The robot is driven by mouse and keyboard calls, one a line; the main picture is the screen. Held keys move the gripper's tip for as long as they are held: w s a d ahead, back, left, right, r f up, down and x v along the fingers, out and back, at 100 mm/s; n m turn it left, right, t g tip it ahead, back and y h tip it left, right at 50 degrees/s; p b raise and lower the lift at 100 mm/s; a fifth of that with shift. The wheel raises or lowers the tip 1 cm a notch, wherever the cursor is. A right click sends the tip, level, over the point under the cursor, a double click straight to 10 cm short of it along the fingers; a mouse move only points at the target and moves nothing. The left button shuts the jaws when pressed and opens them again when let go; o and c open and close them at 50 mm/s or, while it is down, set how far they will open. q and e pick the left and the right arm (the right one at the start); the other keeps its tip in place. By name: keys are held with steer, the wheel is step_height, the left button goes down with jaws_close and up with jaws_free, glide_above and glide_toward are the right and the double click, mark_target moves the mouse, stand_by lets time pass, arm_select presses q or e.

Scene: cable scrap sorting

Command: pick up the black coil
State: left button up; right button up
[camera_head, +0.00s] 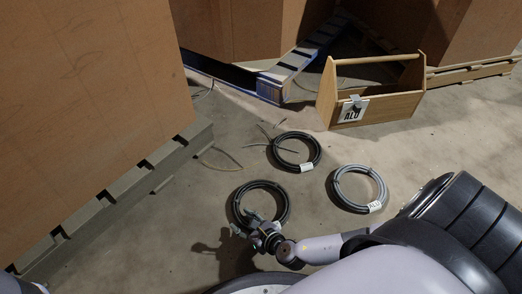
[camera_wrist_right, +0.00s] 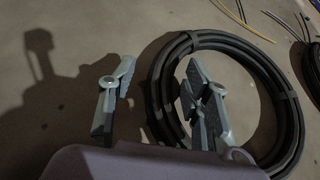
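A black coil (camera_head: 238,203) lies flat on the floor at lower centre in the head view, with a second black coil (camera_head: 276,155) lying farther back. My right gripper (camera_head: 256,226) is over the near edge of the nearer coil. In the right wrist view the gripper (camera_wrist_right: 158,90) is open, with one finger outside the coil (camera_wrist_right: 163,85) and the other over the ring's opening. The coil's side runs between the fingers with a visible gap to the outer finger. I cannot tell the fingers' exact height. My left gripper is not in view.
A grey coil (camera_head: 341,195) with an ALU tag lies to the right. A wooden carrier (camera_head: 390,106) marked ALU stands behind. Loose cable scraps (camera_head: 222,157) lie on the floor. A large brown box (camera_head: 85,100) on a pallet (camera_head: 130,185) is at left.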

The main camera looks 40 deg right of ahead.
jaws_close()
stand_by(0.3)
steer(key=shift+r, duration=0.2)
